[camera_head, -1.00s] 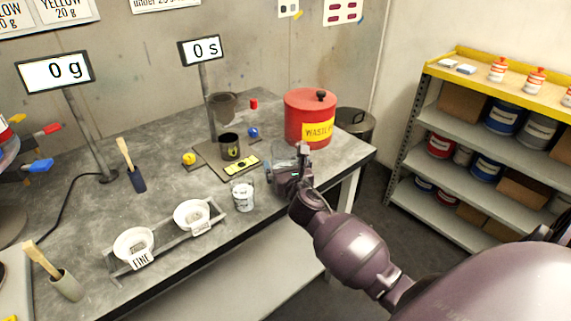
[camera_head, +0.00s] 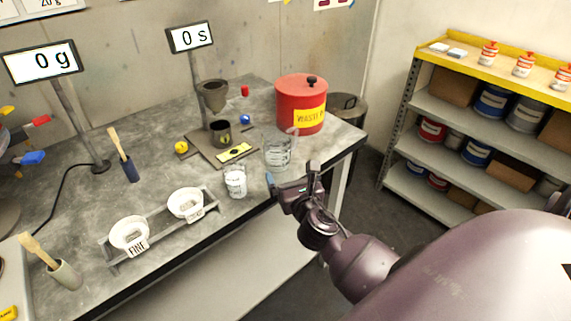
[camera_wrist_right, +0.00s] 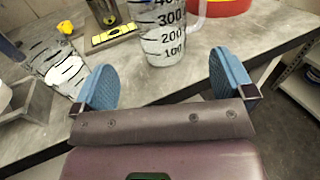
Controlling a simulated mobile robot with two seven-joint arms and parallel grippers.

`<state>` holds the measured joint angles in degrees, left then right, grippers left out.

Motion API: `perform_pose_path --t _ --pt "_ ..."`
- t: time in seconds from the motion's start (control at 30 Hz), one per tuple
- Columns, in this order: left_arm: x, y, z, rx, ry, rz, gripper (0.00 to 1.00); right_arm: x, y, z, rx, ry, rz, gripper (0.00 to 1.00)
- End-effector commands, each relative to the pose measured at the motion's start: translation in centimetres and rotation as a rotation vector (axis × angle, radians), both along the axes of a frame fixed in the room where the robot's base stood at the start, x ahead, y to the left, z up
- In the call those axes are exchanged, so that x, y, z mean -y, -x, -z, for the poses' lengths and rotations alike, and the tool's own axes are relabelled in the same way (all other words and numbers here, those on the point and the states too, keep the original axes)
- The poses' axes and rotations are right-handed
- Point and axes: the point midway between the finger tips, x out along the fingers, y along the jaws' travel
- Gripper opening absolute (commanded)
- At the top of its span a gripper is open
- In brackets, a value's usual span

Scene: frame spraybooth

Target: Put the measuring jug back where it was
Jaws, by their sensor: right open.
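The clear measuring jug (camera_head: 278,152) stands upright on the grey bench, in front of the red waste bin. Its black scale and handle show in the right wrist view (camera_wrist_right: 172,32), just beyond my fingertips. My right gripper (camera_head: 292,180) is open and empty at the bench's front edge, apart from the jug. In the right wrist view its two blue finger pads (camera_wrist_right: 165,82) are spread wide with nothing between them. My left gripper is not in view.
A smaller marked cup (camera_head: 235,183) stands left of the jug. Behind are the red waste bin (camera_head: 300,105) and a stand with a dark cup (camera_head: 220,132). A rack with two white bowls (camera_head: 129,233) lies to the left. Shelves (camera_head: 480,120) stand at the right.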

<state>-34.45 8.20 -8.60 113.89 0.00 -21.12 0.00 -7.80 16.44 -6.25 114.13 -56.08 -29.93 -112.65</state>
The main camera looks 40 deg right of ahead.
Motion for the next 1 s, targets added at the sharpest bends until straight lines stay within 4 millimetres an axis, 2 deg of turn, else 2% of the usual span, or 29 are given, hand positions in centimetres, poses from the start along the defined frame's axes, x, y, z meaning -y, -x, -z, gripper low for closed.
perform_pose_path --t 0.23,0.37,0.67,1.0 --pt "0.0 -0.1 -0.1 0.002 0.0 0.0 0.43 -0.4 1.6 0.7 -0.001 -0.065 -0.003 1.0" --pt "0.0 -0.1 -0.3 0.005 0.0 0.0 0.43 -0.8 2.9 3.0 -0.001 -0.312 -0.006 1.0" --pt "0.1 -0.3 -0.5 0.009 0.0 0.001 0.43 -2.5 8.5 10.3 0.038 -1.231 0.107 1.0" --pt "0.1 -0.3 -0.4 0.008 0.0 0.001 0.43 -5.2 15.7 16.3 0.203 -2.241 0.483 1.0"
